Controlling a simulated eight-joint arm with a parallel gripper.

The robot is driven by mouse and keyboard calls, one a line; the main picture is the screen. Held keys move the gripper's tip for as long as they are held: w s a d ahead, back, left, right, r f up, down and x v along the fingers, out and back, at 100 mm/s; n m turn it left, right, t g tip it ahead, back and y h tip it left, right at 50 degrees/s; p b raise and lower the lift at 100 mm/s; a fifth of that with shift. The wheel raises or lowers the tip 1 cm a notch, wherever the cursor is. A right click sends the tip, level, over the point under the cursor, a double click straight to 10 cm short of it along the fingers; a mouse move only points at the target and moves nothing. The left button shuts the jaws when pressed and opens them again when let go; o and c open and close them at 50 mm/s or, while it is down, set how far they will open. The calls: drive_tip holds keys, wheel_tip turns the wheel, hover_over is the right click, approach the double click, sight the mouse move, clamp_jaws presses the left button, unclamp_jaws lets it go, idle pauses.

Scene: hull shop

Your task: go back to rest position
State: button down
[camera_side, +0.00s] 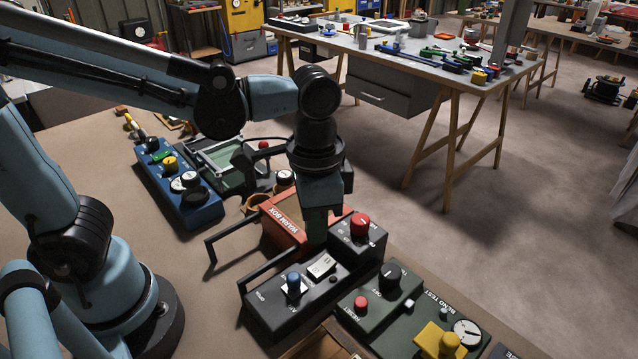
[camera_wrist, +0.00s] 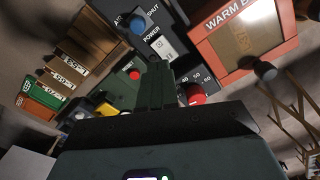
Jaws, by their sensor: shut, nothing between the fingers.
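My gripper (camera_side: 317,234) points down over the black control box (camera_side: 270,318) in the side view, close to its white rocker switch (camera_side: 321,265) and red knob (camera_side: 360,224). In the wrist view the two dark green fingers (camera_wrist: 157,68) are together with nothing between them. They overlap the black box there, near the power switch (camera_wrist: 160,45) and beside the red knob (camera_wrist: 195,94). I cannot tell whether the fingertips touch the box. The blue knob (camera_side: 293,281) stands on the same box.
The orange warm box (camera_side: 283,225) is just behind my gripper, partly hidden by it. A green bend test box (camera_side: 372,318) with a yellow part (camera_side: 430,338) is to the right. A blue box (camera_side: 178,185) is at the left. Black handles (camera_side: 232,232) rise nearby.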

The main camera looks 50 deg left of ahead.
drive_tip(key=a+n+t, duration=0.2)
drive_tip(key=a, duration=0.2)
drive_tip(key=w+a+r+n+t, duration=0.1)
drive_tip(key=a+n+t, duration=0.1)
drive_tip(key=a, duration=0.2)
drive_tip(key=a+n+t, duration=0.2)
drive_tip(key=a+t, duration=0.1)
drive_tip(key=a, duration=0.1)
drive_tip(key=shift+w+a+r, duration=0.25)
drive_tip(key=shift+w+r, duration=0.1)
drive_tip(key=shift+d, duration=0.1)
